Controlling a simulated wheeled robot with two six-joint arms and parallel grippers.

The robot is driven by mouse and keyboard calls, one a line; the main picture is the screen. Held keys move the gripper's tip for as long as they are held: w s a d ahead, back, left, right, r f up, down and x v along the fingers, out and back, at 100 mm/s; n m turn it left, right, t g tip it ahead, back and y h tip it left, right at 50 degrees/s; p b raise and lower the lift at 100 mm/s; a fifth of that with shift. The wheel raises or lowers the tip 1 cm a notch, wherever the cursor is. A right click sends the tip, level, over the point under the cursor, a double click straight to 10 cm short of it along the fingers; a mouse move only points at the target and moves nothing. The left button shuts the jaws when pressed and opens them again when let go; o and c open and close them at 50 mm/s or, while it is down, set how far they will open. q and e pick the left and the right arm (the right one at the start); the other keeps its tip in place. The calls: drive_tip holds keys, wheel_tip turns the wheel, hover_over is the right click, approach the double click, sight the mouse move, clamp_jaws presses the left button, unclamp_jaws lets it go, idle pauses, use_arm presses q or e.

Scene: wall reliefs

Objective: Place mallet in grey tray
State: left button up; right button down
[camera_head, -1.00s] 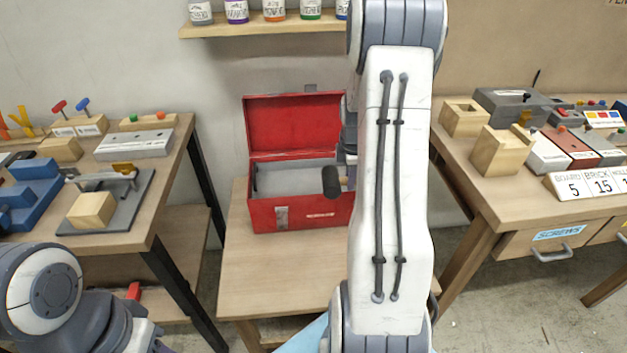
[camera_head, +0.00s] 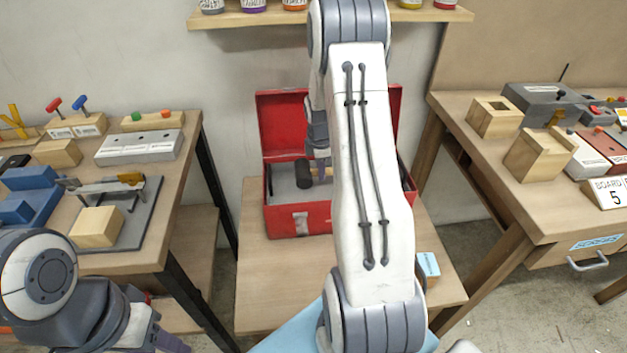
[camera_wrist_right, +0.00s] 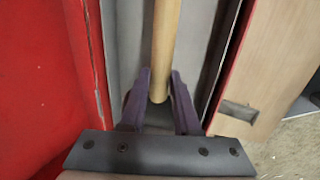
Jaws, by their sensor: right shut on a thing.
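The mallet has a black head (camera_head: 303,173) and a pale wooden handle (camera_wrist_right: 165,45). My right gripper (camera_wrist_right: 158,88) is shut on the handle, its purple fingers on either side of it near the end. In the head view the mallet is at the red toolbox's opening, in front of the grey tray (camera_head: 283,183). The tray also shows under the handle in the wrist view (camera_wrist_right: 127,35). I cannot tell whether the mallet touches it. My right arm hides part of the box. My left gripper (camera_head: 165,342) shows only partly at the bottom left.
The open red toolbox (camera_head: 282,220) stands on a low wooden table (camera_head: 275,270), its lid raised behind. Loaded workbenches stand left (camera_head: 170,190) and right (camera_head: 480,190). A paint shelf (camera_head: 270,20) hangs above. A blue-topped box (camera_head: 428,265) is right of my arm.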

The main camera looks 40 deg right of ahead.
drive_tip(key=shift+w+a+f, duration=0.65)
drive_tip(key=shift+w+f, duration=0.05)
drive_tip(key=shift+w, duration=0.2)
drive_tip(key=shift+f, duration=1.9)
drive_tip(key=shift+f, duration=0.15)
drive_tip(key=c, duration=0.6)
unclamp_jaws()
drive_tip(key=shift+c, duration=0.2)
